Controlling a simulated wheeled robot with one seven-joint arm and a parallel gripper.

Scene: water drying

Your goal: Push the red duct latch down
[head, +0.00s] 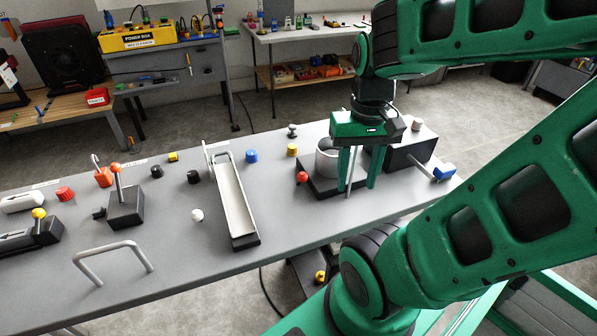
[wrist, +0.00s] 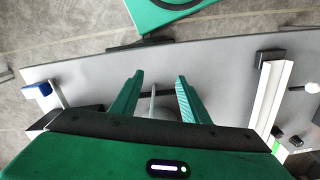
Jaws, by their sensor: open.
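My gripper (head: 357,189) points down over the right part of the grey bench, its two green fingers apart. The fingers also show in the wrist view (wrist: 159,76). A thin grey rod (head: 351,172) stands between them in the picture; I cannot tell whether a finger touches it. To the left, a red ball (head: 302,177) sits low beside a light grey cylinder (head: 326,160) on a dark base. It looks like the likeliest red latch part, but I cannot be sure. The gripper partly covers this fixture. The red ball is not visible in the wrist view.
A dark box (head: 408,152) with a blue-ended rod (head: 444,172) stands right of my gripper. A long white channel (head: 233,198) lies to the left, with several knobs beyond it. A grey handle (head: 112,254) and an orange-topped lever (head: 122,190) are further left.

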